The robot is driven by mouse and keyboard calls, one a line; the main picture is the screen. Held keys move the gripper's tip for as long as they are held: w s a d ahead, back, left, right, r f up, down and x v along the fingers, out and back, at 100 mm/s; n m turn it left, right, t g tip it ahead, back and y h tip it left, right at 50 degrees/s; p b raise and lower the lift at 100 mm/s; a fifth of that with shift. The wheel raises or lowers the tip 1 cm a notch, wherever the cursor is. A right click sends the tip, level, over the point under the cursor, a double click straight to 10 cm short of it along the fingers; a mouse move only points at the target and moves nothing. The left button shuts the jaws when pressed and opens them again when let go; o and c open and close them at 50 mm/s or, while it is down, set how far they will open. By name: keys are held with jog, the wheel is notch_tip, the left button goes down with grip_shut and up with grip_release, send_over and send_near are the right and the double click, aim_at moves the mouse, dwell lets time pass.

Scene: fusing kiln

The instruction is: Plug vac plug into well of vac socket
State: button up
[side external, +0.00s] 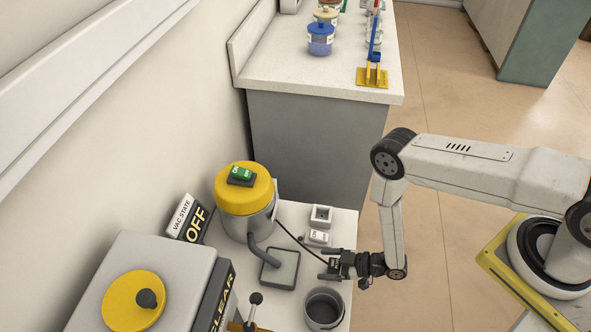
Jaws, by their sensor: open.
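The vac socket (321,215) is a small white block with a dark square well, on the white bench near its back right edge. My gripper (325,264) is open, its jaws pointing left, in front of the socket and lower in the picture. A thin black cord (296,238) runs from the vac (246,205) to the space at my jaws. The vac plug itself is too small and dark to make out there. I cannot tell whether it lies between the jaws. The well looks empty.
A grey pad (280,269) and grey cup (323,309) are close by. A sign (190,220) reads VAC STATE OFF. The kiln (150,285) is at lower left. A counter with jars (345,65) is behind.

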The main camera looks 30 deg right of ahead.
dwell(0.4)
grip_shut()
jog(key=shift+r, duration=0.1)
jog(key=shift+r, duration=0.7)
jog(key=s+d+r, duration=0.5)
jog(key=s+r, duration=0.6)
jog(key=s, duration=0.2)
jog(key=shift+r, duration=0.2)
jog(key=shift+s, duration=0.1)
